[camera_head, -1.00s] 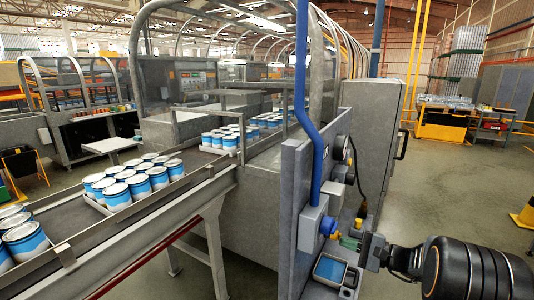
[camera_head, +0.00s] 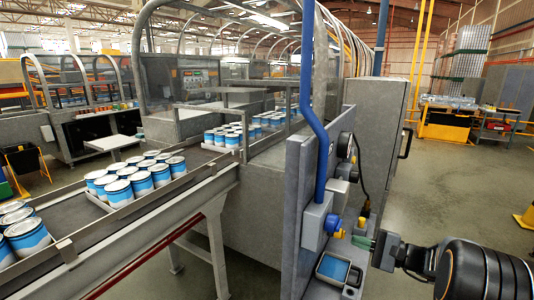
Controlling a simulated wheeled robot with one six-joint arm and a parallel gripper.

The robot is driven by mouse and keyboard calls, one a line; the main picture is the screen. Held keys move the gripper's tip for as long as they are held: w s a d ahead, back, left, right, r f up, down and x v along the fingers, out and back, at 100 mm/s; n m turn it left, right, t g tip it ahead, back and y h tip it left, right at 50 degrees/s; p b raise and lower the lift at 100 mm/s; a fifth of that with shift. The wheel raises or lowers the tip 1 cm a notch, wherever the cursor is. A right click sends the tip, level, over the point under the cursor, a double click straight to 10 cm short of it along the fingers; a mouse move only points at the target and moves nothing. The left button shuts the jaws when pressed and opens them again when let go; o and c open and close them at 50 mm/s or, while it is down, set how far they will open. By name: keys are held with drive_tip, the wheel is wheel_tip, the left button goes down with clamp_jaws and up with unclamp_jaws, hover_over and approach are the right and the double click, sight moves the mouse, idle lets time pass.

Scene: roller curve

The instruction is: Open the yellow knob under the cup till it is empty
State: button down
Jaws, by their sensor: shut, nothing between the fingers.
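A grey unit, apparently the cup (camera_head: 341,188), sits on the panel at the right end of the machine. Small yellow parts show below it, one low beside the blue knob (camera_head: 333,223) and one a little right (camera_head: 362,222). I take the lower one as the yellow knob (camera_head: 339,234), but its setting is too small to read. My gripper (camera_head: 359,242), with green fingertips, is shut and empty just right of that knob, apparently apart from it. The cup's contents cannot be made out.
A small tray (camera_head: 318,272) with blue inside lies below the knob. A blue pipe (camera_head: 319,120) runs down the panel (camera_head: 297,210). Dial gauges (camera_head: 344,146) and a black cable sit above my gripper.

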drive_tip(key=v, duration=0.3)
drive_tip(key=shift+f, duration=0.15)
drive_tip(key=s+a+f+g+h, duration=0.1)
drive_tip(key=s+f+g+h, duration=0.1)
drive_tip(key=s+f, duration=0.1)
drive_tip(key=s+a+f+n+g+h, duration=0.1)
drive_tip(key=s+a+f+g+h, duration=0.1)
drive_tip(key=s+f+h, duration=0.1)
drive_tip(key=s+a+f+g+h, duration=0.1)
drive_tip(key=s+f+g+h, duration=0.1)
drive_tip(key=f, duration=0.1)
drive_tip(key=shift+s+a+f+n+g, duration=0.2)
drive_tip(key=shift+s+n+g, duration=0.1)
drive_tip(key=shift+s+g, duration=0.1)
drive_tip(key=s+n+h, duration=0.1)
drive_tip(key=s+a+n+g+h, duration=0.1)
drive_tip(key=s+h, duration=0.1)
drive_tip(key=shift+f, duration=0.1)
drive_tip(key=s+a+r+n+t+h, duration=0.3)
drive_tip(key=s+a+r+n+h, duration=0.2)
drive_tip(key=n, duration=0.3)
drive_tip(key=shift+s+a+r+h, duration=0.4)
drive_tip(key=shift+a+r, duration=0.15)
drive_tip(key=shift+r, duration=0.25)
